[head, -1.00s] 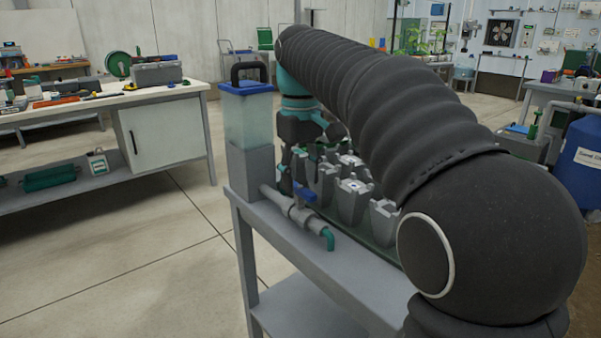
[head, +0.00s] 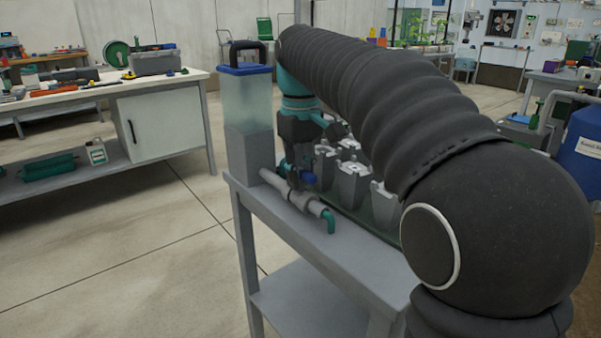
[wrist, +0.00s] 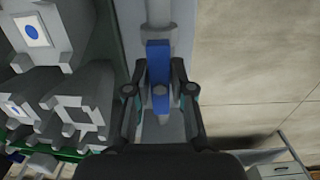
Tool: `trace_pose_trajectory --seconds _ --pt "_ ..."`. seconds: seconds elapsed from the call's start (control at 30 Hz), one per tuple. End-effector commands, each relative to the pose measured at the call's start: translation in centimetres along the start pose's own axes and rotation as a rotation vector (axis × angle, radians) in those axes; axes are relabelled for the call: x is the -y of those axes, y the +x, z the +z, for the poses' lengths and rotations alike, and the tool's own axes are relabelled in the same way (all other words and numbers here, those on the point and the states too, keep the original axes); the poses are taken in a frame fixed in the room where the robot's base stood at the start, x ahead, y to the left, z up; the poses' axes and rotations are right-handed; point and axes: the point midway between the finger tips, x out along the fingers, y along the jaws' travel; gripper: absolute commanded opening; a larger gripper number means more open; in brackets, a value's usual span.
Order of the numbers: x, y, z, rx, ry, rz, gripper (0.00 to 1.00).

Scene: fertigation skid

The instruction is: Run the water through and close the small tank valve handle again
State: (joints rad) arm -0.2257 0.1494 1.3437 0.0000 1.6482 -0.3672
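The small tank (head: 246,103), clear with a blue lid and pale water inside, stands on a grey block at the stand's left end. A grey pipe (head: 298,197) runs from its base to a green spout (head: 330,223). The blue valve handle (head: 308,178) sits over this pipe, partly hidden by my gripper (head: 304,172). In the wrist view the handle (wrist: 158,62) lies lengthwise, in line with the pipe, between the fingers of my gripper (wrist: 159,72). The fingers look open, one on each side, with narrow gaps. No water shows at the spout.
Several grey pots (head: 352,183) stand in a green tray right beside the valve; they are close on the left in the wrist view (wrist: 80,110). A workbench (head: 165,97) is at left, a blue barrel (head: 583,150) at right. Floor at left is clear.

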Motion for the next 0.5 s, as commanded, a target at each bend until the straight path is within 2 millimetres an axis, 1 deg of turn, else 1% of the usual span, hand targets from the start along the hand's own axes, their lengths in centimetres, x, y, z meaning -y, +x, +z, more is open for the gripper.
trace_pose_trajectory --seconds 0.17,0.27,0.5 --pt "0.00 -0.08 0.00 0.001 0.024 0.000 0.00" --pt "0.00 -0.26 0.01 0.001 0.110 0.000 0.00" --pt "0.01 -0.25 0.01 0.001 0.380 0.000 0.00"
